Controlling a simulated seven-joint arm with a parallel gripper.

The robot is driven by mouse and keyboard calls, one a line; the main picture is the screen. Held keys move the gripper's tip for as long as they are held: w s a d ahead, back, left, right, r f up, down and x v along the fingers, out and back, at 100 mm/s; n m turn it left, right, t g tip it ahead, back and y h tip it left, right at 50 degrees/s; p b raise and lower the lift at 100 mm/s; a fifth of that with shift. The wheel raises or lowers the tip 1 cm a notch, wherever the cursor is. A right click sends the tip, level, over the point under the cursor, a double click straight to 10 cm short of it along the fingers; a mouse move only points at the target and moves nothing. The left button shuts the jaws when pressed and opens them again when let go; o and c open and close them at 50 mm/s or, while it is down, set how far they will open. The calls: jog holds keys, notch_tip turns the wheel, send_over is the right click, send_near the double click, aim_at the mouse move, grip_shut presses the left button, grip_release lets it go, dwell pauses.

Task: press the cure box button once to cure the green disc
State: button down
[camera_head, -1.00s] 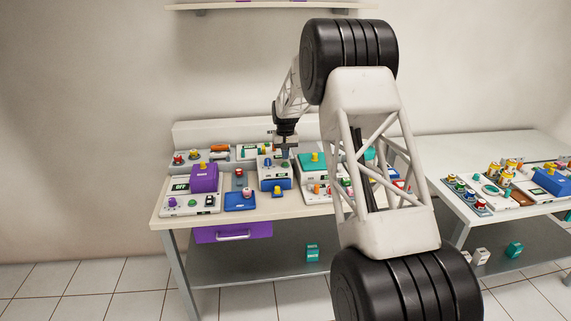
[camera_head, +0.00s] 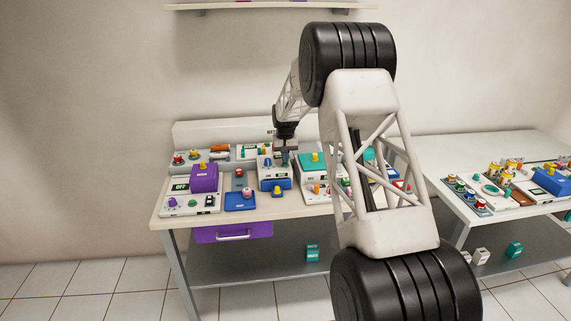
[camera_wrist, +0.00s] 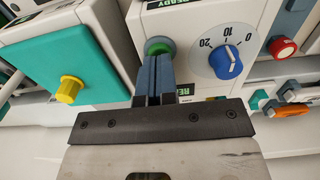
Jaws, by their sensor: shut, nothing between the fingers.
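A white box with a blue dial (camera_wrist: 226,62), marked 0, 10 and 20, fills the middle of the wrist view. Beside the dial is a round green button (camera_wrist: 158,46) in a grey ring. My gripper (camera_wrist: 154,62) is shut and empty, with its blue-grey fingertips overlapping the button's near edge in the picture. I cannot tell whether they touch it. In the head view my gripper (camera_head: 285,162) is down at the box with the blue dial (camera_head: 267,162) on the left table. I cannot make out a green disc.
A teal box (camera_wrist: 45,58) with a yellow knob stands close on one side. A red button (camera_wrist: 283,47) lies on the other side. In the head view a purple box (camera_head: 204,180) and a blue box (camera_head: 240,201) stand nearby on the crowded table.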

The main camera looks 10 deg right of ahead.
jog(key=shift+f, duration=0.55)
jog(key=shift+r, duration=0.2)
dwell(0.3)
jog(key=shift+r, duration=3.3)
